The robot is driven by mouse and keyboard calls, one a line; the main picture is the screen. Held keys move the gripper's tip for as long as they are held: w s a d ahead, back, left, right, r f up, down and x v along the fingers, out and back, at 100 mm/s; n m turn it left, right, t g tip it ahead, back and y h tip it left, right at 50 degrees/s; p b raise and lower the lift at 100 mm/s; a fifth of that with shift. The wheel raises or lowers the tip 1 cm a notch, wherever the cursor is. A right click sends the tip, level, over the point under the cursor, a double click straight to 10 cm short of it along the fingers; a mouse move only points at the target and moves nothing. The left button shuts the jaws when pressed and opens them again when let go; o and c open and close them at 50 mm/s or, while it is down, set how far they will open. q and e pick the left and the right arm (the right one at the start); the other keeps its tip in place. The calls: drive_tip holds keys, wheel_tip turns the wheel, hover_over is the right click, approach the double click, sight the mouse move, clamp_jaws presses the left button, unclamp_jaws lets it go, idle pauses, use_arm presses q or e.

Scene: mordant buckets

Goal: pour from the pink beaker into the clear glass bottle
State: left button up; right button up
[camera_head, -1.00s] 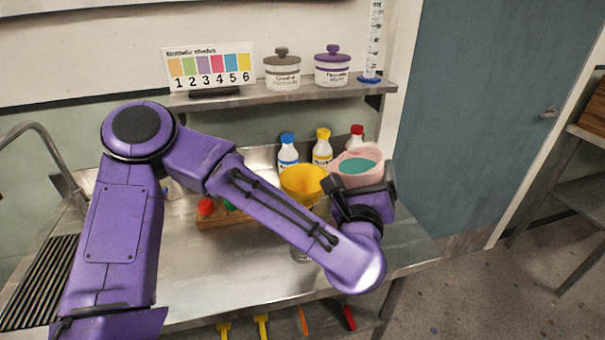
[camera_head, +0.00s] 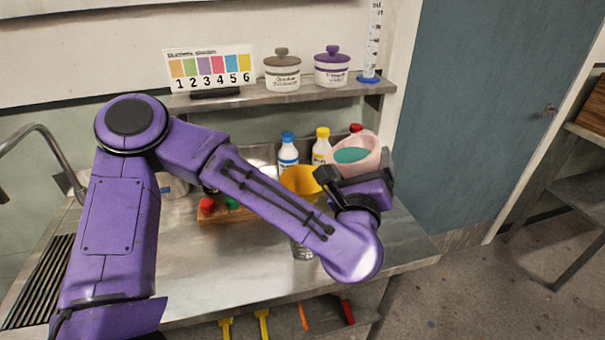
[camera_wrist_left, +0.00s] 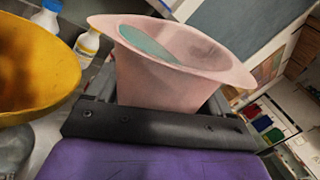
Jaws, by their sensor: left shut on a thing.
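The pink beaker (camera_head: 371,160) holds teal liquid and is tilted to the left in the head view. My left gripper (camera_head: 358,172) is shut on it, and the beaker fills the middle of the left wrist view (camera_wrist_left: 165,82). The clear glass bottle (camera_head: 303,250) stands on the bench, mostly hidden behind my left arm. A yellow funnel (camera_head: 300,181) is above the bottle, left of the beaker. In the left wrist view, the funnel (camera_wrist_left: 35,65) and clear glass (camera_wrist_left: 12,150) show at the left edge. No stream of liquid shows. My right gripper is out of view.
White bottles with blue (camera_head: 287,149), yellow (camera_head: 321,146) and red (camera_head: 356,128) caps stand behind. A wooden rack (camera_head: 238,214) is to the left. A shelf (camera_head: 240,98) with two jars runs above. The front right bench (camera_head: 405,250) is clear.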

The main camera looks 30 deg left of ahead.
use_arm(q)
drive_tip(key=shift+d+r, duration=0.1)
drive_tip(key=shift+r, duration=0.25)
drive_tip(key=shift+r+p, duration=0.2)
drive_tip(key=shift+p, duration=0.1)
drive_tip(key=shift+s+a+r, duration=0.1)
drive_tip(key=shift+a+r, duration=0.1)
drive_tip(key=shift+r, duration=0.1)
drive_tip(key=shift+r+n+p, duration=0.25)
drive_tip(key=shift+n+p, duration=0.05)
drive_tip(key=shift+p, duration=0.05)
drive_tip(key=shift+f, duration=0.1)
drive_tip(key=shift+a, duration=0.1)
drive_tip(key=shift+s, duration=0.1)
drive_tip(key=shift+n, duration=0.3)
drive_tip(key=shift+a+r, duration=0.15)
drive_tip(key=shift+r, duration=0.05)
